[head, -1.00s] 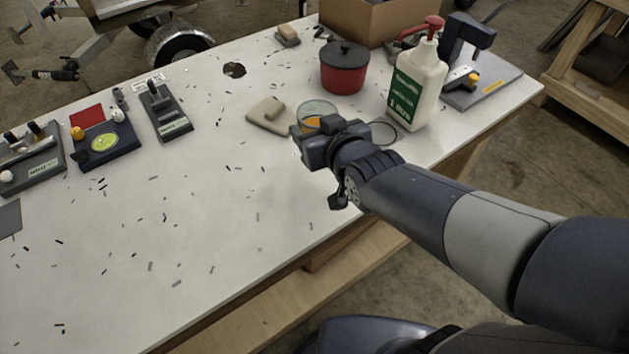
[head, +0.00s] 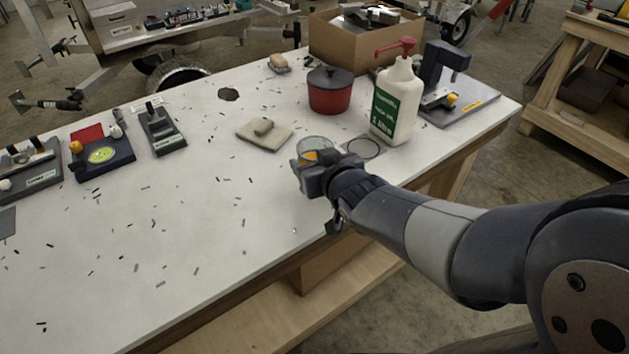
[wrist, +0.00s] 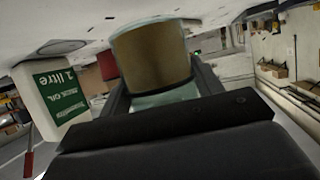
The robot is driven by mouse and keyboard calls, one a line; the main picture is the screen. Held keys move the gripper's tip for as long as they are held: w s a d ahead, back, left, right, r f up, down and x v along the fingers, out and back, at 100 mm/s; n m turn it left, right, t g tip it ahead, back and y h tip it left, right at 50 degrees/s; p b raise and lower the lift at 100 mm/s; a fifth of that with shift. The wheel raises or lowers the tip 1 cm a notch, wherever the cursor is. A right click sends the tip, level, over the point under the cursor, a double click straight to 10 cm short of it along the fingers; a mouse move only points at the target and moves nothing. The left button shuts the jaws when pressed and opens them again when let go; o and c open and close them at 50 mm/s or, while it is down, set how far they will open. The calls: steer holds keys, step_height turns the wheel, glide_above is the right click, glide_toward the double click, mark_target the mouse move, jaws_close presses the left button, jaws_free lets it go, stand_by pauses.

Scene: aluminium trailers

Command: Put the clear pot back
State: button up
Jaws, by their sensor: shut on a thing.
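The clear pot (head: 314,149) is a small glass jar with amber contents. My gripper (head: 311,166) is shut on it at the right part of the white table, near the front edge. In the wrist view the clear pot (wrist: 152,58) stands between the fingers, its amber filling plain. Whether its base touches the table is hidden. A dark ring (head: 363,148) on a grey square lies on the table just right of my gripper, in front of the pump bottle. The ring also shows at upper left in the wrist view (wrist: 62,47).
A white pump bottle (head: 396,105) with a red top stands close behind the ring. A red lidded pot (head: 329,92) and a beige pad (head: 265,136) are behind my gripper. A dark stand (head: 458,100) is at right. The table's front left is clear except for scattered dark slivers.

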steer(key=shift+f+b, duration=0.6)
steer(key=shift+f, duration=1.15)
steer(key=shift+f, duration=0.1)
steer(key=shift+f, duration=0.15)
steer(key=o, duration=1.2)
steer(key=shift+c, duration=0.2)
steer(key=shift+s+r, duration=0.2)
steer(key=shift+r, duration=0.15)
steer(key=p+v, duration=0.4)
steer(key=v, duration=0.7)
steer(key=shift+s+d+p, duration=0.2)
steer(key=shift+s+p, duration=0.05)
steer(key=shift+p, duration=0.05)
